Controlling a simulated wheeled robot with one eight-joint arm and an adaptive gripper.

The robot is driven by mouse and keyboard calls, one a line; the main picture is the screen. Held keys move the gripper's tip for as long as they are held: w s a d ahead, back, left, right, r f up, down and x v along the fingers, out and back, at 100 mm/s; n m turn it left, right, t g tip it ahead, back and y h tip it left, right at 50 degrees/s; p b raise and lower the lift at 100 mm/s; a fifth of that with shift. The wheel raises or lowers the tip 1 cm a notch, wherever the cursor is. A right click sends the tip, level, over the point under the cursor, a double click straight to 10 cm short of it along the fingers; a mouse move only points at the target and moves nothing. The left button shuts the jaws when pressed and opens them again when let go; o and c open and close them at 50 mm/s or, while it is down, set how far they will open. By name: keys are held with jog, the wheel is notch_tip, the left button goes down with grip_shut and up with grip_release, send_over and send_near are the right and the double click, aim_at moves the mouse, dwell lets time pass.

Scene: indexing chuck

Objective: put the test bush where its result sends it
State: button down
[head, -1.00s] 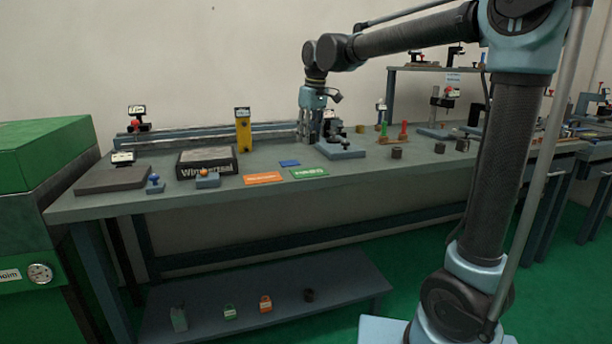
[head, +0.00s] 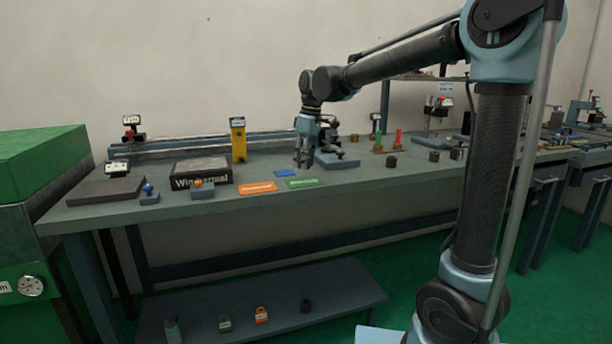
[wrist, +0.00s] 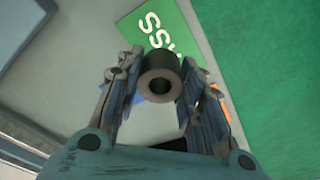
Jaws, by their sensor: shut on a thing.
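My gripper (head: 303,163) hangs over the bench, just left of the grey-blue fixture (head: 338,161) and behind the green card. In the wrist view my gripper (wrist: 160,95) is shut on a dark hollow bush (wrist: 160,80), its round bore facing the camera. The bush is not clear in the head view. The green card (head: 305,183) lies at the bench front and also shows beyond the bush in the wrist view (wrist: 150,22), with part of its white lettering. The orange card (head: 258,187) lies to its left. A small blue card (head: 286,173) lies behind them.
Several dark bushes stand to the right, one at the front (head: 391,162). Red and green pegs (head: 398,138) stand behind it. The lower shelf (head: 350,290) holds small items.

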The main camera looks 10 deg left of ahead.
aim_at(303, 181)
jog(key=shift+f, duration=2.3)
jog(key=c, duration=1.1)
grip_release()
jog(key=shift+f, duration=0.1)
